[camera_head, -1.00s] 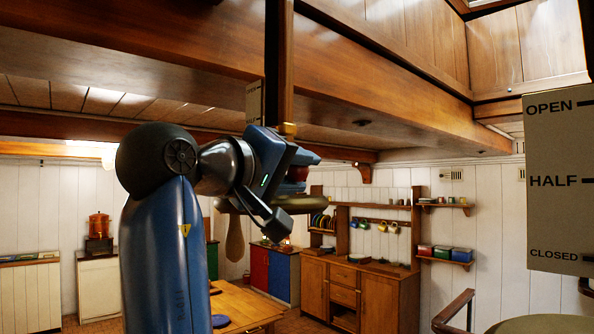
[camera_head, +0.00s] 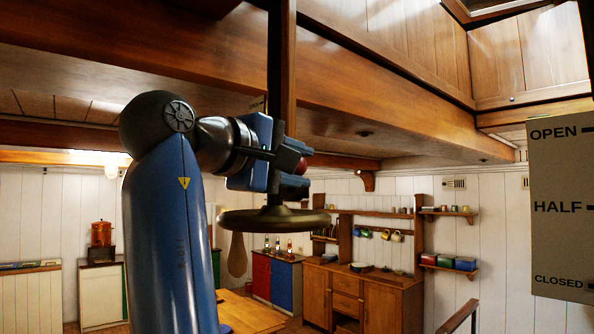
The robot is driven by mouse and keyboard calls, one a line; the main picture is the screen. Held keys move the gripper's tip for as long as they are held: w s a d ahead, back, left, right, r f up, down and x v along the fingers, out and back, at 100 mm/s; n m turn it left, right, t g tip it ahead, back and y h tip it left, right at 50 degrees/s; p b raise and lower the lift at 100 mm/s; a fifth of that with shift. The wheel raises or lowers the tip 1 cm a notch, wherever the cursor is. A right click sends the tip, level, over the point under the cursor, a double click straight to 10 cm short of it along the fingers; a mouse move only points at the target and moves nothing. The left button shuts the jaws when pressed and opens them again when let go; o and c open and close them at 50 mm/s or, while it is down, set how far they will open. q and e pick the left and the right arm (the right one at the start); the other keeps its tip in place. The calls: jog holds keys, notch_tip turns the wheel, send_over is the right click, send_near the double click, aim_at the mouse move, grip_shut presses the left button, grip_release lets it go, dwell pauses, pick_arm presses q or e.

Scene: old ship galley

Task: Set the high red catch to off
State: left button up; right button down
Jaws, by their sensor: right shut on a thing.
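My right gripper (camera_head: 296,170) is at the end of my blue arm in the middle of the view. It is shut on a small red part, which looks like the red catch (camera_head: 302,165). Only a bit of red shows between its dark fingers. It is beside a dark upright post (camera_head: 281,70), just above a round dark bronze handwheel (camera_head: 274,222). The gripper hides most of the catch, so its setting cannot be read. My left gripper is not in view.
A board marked OPEN, HALF and CLOSED (camera_head: 559,245) hangs at the right edge. Wooden beams (camera_head: 400,100) run close overhead. A dresser (camera_head: 375,295), a red and blue cupboard (camera_head: 276,280) and shelves (camera_head: 447,262) stand farther back. A wooden rail (camera_head: 458,318) is at lower right.

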jog(key=shift+w+r, duration=0.1)
jog(key=shift+r, duration=0.15)
dwell(0.3)
jog(key=c, duration=0.7)
grip_release()
jog(key=shift+f, duration=0.1)
jog(key=shift+w, duration=0.2)
